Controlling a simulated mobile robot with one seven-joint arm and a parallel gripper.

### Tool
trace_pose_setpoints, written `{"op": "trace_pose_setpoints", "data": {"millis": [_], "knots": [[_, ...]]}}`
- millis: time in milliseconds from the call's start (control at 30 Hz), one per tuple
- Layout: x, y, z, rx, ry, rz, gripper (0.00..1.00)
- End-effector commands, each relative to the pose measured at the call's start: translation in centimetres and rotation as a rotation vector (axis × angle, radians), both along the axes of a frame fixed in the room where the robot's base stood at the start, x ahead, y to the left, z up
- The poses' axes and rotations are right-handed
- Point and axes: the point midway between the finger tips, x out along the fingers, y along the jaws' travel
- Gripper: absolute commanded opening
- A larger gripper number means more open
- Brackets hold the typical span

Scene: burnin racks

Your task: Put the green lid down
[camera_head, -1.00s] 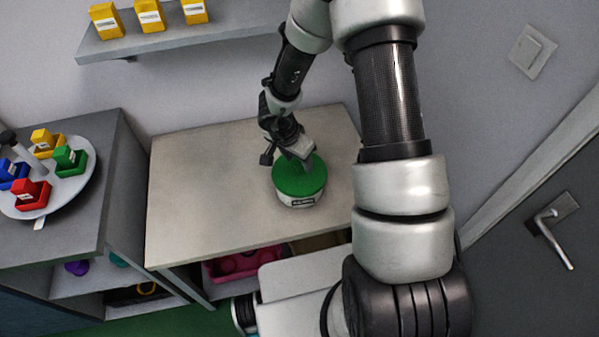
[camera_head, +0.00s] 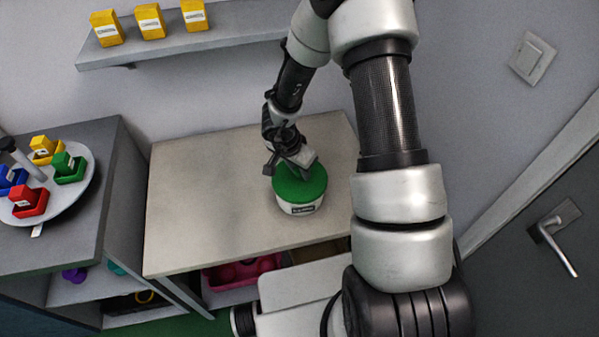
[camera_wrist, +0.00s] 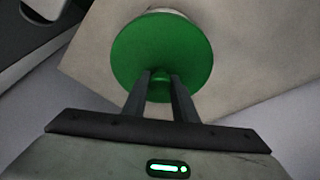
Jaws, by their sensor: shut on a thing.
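The green lid (camera_head: 300,184) is a round disc with a small knob. In the head view it sits over a white tub (camera_head: 300,209) with a dark label, on the wooden tabletop (camera_head: 200,215). My gripper (camera_head: 297,168) reaches down to it from above. In the wrist view the two fingers (camera_wrist: 160,92) are closed on the knob of the lid (camera_wrist: 162,45). The lid hides nearly all of the tub there. Whether the lid rests fully on the rim or is slightly above it, I cannot tell.
A round tray (camera_head: 70,195) with several coloured boxes in bins stands on the grey cabinet at left. A wall shelf (camera_head: 190,43) holds three yellow boxes. A pink bin (camera_head: 243,270) sits below the tabletop. The tabletop's left part is clear.

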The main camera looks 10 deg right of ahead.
Motion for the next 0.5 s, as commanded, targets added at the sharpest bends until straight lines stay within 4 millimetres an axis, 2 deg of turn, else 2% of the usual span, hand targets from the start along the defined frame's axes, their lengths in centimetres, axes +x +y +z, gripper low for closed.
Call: {"op": "trace_pose_setpoints", "data": {"millis": [33,300,500], "knots": [[0.1,0.0,1.2,0.000,-0.003,-0.002,0.03],[0.1,-0.1,6.7,0.001,-0.004,-0.004,0.03],[0.1,-0.1,9.0,0.000,-0.002,-0.002,0.03]]}}
